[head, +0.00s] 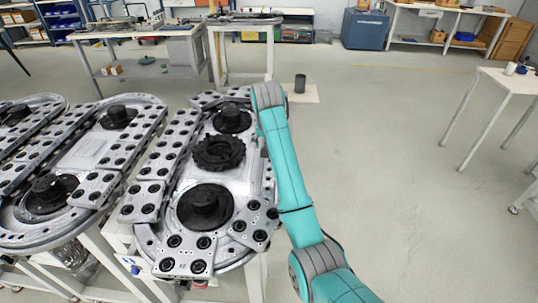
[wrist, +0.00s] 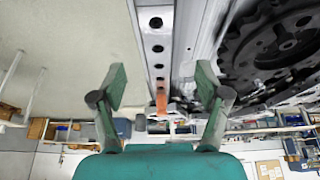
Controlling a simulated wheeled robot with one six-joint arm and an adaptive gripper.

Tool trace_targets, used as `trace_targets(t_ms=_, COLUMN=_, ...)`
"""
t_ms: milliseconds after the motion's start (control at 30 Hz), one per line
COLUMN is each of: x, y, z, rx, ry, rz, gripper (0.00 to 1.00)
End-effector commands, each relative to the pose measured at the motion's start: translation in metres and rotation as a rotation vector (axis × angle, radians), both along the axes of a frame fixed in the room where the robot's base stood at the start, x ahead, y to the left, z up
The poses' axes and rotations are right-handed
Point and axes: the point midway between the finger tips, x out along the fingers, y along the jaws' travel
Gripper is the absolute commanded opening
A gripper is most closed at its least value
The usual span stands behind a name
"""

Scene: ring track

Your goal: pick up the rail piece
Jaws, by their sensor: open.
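The ring track (head: 165,215) lies on a stand left of my arm, with grey segments bearing dark round rollers around its loop. In the wrist view, a long pale metal strip with a row of dark holes (wrist: 158,62), seemingly the rail piece, runs from the top edge down between my fingers. I cannot tell where it ends or whether it is fixed. My gripper (wrist: 161,85) is open, one finger on each side of the strip in the picture, with no contact visible. The gripper is hidden behind my arm in the head view.
A second ring track (head: 55,215) stands close on the left. Black toothed wheel (head: 219,153) and black hubs stand up inside the near track. A small orange part (wrist: 161,100) shows between my fingers. Open floor (head: 390,190) lies to the right, before a white table (head: 515,82).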

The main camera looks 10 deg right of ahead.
Motion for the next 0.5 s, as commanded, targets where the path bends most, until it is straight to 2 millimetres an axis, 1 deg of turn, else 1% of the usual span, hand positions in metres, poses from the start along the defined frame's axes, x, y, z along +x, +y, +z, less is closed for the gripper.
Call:
trace_targets(t_ms=33, x=0.002, y=-0.001, z=-0.005, rx=0.000, ry=0.001, rz=0.000, gripper=0.75)
trace_targets(t_ms=267, x=0.007, y=-0.003, z=-0.019, rx=0.001, ry=0.001, rz=-0.001, gripper=0.75)
trace_targets(t_ms=500, x=0.018, y=-0.008, z=-0.049, rx=0.000, ry=0.000, rz=-0.001, gripper=0.75)
